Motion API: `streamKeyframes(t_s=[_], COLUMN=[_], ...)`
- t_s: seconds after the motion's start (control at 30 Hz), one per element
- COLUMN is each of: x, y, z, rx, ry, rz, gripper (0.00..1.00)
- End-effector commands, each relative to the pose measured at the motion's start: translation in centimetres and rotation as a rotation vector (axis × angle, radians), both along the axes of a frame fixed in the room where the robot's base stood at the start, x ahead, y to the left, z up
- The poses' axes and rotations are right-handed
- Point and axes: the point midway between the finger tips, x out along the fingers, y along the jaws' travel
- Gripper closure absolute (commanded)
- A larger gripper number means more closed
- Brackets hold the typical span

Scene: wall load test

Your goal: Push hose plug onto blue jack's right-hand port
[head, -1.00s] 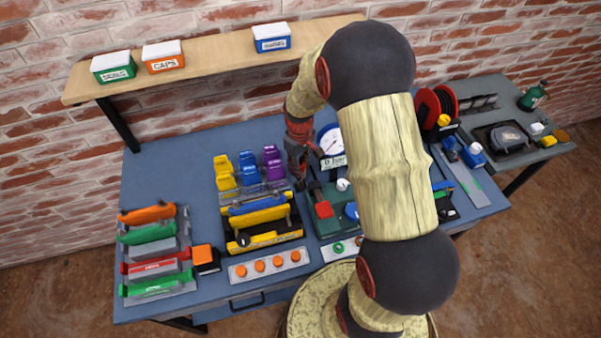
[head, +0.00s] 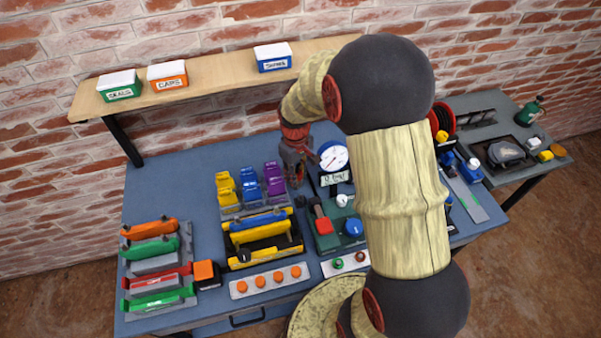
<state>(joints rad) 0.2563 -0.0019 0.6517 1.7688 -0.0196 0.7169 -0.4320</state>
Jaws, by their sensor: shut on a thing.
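The blue jack (head: 258,221) lies lengthwise in a yellow and black cradle (head: 262,250) in the middle of the bench. Its right end faces the side where my gripper is; the ports are too small to make out. My gripper (head: 296,182) points down, above and behind the jack's right end, apart from it. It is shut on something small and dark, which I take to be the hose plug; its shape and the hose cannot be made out. A small dark piece (head: 301,201) shows just below the fingers, right of the cradle.
A green pump unit (head: 325,241) with a red lever and blue knob stands right of the cradle, with a round gauge (head: 333,156) behind it. Yellow, blue and purple holders (head: 249,184) stand left of my gripper. Coloured jacks (head: 157,250) fill a left rack. A shelf (head: 215,71) hangs behind.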

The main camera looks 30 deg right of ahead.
Motion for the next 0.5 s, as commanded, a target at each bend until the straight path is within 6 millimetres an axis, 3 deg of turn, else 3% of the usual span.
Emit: streamKeyframes(t_s=[0.1,0.5], x=[-0.8,-3.6], y=[2.2,8.8], z=[1.9,6.0], rx=[0.0,0.0], ry=[-0.001,-0.001], rz=[0.004,0.005], gripper=[1.0,1.0])
